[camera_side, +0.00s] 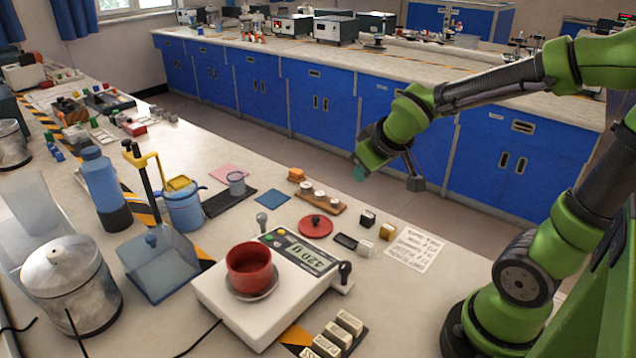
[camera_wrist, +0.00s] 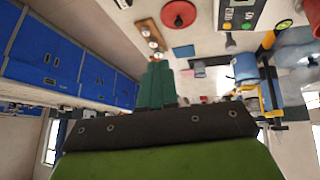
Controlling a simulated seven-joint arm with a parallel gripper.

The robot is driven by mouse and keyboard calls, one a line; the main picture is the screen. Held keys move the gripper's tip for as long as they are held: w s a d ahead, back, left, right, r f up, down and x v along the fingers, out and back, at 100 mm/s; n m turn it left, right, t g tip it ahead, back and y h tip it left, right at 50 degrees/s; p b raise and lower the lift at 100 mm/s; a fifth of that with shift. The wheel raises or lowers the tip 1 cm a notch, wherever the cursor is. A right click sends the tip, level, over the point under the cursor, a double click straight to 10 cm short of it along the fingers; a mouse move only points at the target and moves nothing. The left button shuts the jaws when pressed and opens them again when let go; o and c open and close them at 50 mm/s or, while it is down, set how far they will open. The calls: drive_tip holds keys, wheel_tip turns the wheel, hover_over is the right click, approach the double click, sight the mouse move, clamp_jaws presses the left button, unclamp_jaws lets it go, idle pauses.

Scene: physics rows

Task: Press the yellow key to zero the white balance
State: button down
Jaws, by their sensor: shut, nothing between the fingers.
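The white balance (camera_side: 235,312) stands on the bench, and its front panel also shows at the top of the wrist view (camera_wrist: 259,15). A red cup (camera_side: 249,268) sits on its round pan. Its lit display (camera_side: 308,254) shows digits I cannot read surely. The small yellow key (camera_side: 281,232) is beside a green key (camera_side: 268,238) at one end of the display strip. In the wrist view the yellow key (camera_wrist: 246,26) is near the top edge. My gripper (camera_side: 361,173) is shut and empty, its teal fingertips (camera_wrist: 157,68) raised above the bench, well apart from the balance.
A red lid (camera_side: 315,226), a wooden weight block (camera_side: 320,198) and small blocks (camera_side: 388,231) lie between my gripper and the balance. A dark knob (camera_side: 345,270) rises at the balance's corner. A blue bottle (camera_side: 100,178) and metal pot (camera_side: 72,285) stand left.

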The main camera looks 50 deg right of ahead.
drive_tip(key=w+d+f+n+t, duration=0.1)
drive_tip(key=w+d+f+n, duration=0.1)
drive_tip(key=w+n, duration=0.35)
drive_tip(key=n+t+y, duration=0.2)
drive_tip(key=n+y, duration=0.4)
drive_tip(key=n, duration=0.1)
hover_over(281, 233)
drive_tip(key=d, duration=0.3)
wheel_tip(281, 233, down, 2)
drive_tip(key=shift+s, duration=0.25)
drive_tip(key=shift+f, duration=0.15)
drive_tip(key=shift+a+f, duration=0.25)
drive_tip(key=shift+f, duration=1.15)
drive_tip(key=shift+a+f, duration=0.25)
drive_tip(key=shift+f, duration=1.15)
drive_tip(key=shift+a+f, duration=0.25)
drive_tip(key=shift+f, duration=1.15)
drive_tip(key=shift+f, duration=0.1)
drive_tip(key=shift+a+f, duration=0.1)
drive_tip(key=shift+f, duration=0.2)
